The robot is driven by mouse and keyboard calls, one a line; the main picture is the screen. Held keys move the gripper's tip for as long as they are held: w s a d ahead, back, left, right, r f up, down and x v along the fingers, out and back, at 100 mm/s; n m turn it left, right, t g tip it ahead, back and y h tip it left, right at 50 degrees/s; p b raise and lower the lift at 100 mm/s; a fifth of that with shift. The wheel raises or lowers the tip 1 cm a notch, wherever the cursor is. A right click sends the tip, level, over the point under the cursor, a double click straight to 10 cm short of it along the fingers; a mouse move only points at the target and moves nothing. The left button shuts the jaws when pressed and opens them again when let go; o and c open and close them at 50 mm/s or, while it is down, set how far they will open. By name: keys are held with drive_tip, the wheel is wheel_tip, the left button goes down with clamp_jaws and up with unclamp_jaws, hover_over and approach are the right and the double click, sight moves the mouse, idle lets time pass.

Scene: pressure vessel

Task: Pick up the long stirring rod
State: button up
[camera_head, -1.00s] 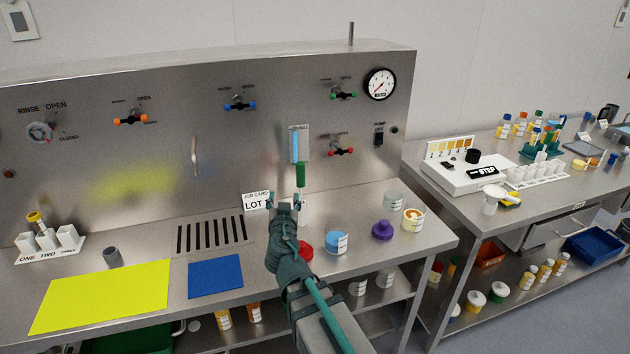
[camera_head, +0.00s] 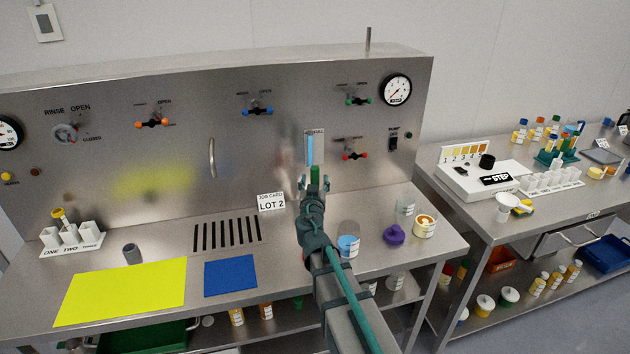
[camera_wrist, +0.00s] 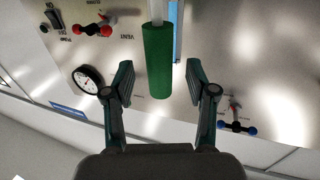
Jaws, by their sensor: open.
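The stirring rod shows as a thick green grip (camera_wrist: 157,62) with a thin pale shaft in the wrist view. In the head view only the green grip (camera_head: 315,173) shows, in front of the panel; the shaft is hidden behind my arm. My gripper (camera_head: 314,184) is open and empty, level with the lower part of the grip. In the wrist view the grip appears between the two spread fingers of my gripper (camera_wrist: 158,72), with a gap on each side. I cannot tell how far beyond the fingertips it is.
The steel panel with a blue sight gauge (camera_head: 309,150) and a red-handled valve (camera_head: 354,155) stands close behind. A blue-topped jar (camera_head: 348,246), a purple object (camera_head: 394,235) and a cup (camera_head: 424,227) stand right of my arm. The job card (camera_head: 271,202) stands to the left.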

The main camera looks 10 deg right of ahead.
drive_tip(key=shift+p+x, duration=0.4)
drive_tip(key=shift+x, duration=0.95)
drive_tip(key=shift+c, duration=0.3)
clamp_jaws()
